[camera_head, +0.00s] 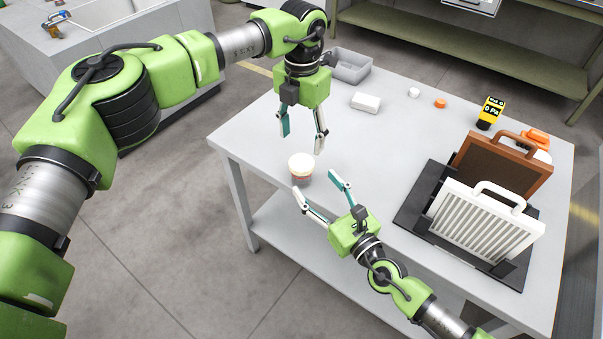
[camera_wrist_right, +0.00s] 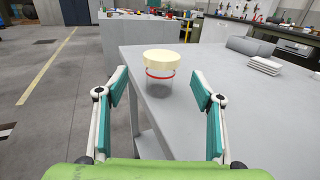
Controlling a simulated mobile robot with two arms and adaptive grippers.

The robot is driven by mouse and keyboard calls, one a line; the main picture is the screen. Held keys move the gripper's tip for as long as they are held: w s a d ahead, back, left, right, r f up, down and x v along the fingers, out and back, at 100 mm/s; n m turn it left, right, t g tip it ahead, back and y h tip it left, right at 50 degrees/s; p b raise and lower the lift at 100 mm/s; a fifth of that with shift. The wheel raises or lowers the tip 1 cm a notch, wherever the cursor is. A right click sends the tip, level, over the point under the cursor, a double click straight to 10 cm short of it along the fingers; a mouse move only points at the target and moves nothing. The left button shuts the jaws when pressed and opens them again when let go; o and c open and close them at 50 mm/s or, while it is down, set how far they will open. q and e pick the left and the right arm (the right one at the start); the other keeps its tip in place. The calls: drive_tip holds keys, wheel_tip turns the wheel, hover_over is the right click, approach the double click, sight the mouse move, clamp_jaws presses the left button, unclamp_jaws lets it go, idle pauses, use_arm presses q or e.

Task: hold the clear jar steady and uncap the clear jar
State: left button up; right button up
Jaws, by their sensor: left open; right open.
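The clear jar (camera_head: 301,176) stands upright near the table's left front edge in the head view, with a cream cap (camera_head: 300,161) on top. In the right wrist view the jar (camera_wrist_right: 159,81) shows a red band just under its cap (camera_wrist_right: 161,57). My left gripper (camera_head: 302,143) is open, pointing down above and just behind the jar, apart from it. My right gripper (camera_head: 316,181) is open and level beside the jar on its near right side. In the right wrist view the jar appears ahead between the open fingers (camera_wrist_right: 159,92), not touching them.
On the table (camera_head: 385,135) stand a grey bin (camera_head: 351,67), a white block (camera_head: 366,103), a white cap (camera_head: 414,92), an orange cap (camera_head: 440,103) and a yellow gauge (camera_head: 490,110). A dark rack (camera_head: 411,208) with a brown-framed panel (camera_head: 508,166) and a white filter panel (camera_head: 483,222) occupies the right side.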

sight(307, 173)
drive_tip(key=x, duration=0.8)
drive_tip(key=shift+w+f, duration=0.15)
drive_tip(key=shift+w, duration=0.1)
clamp_jaws()
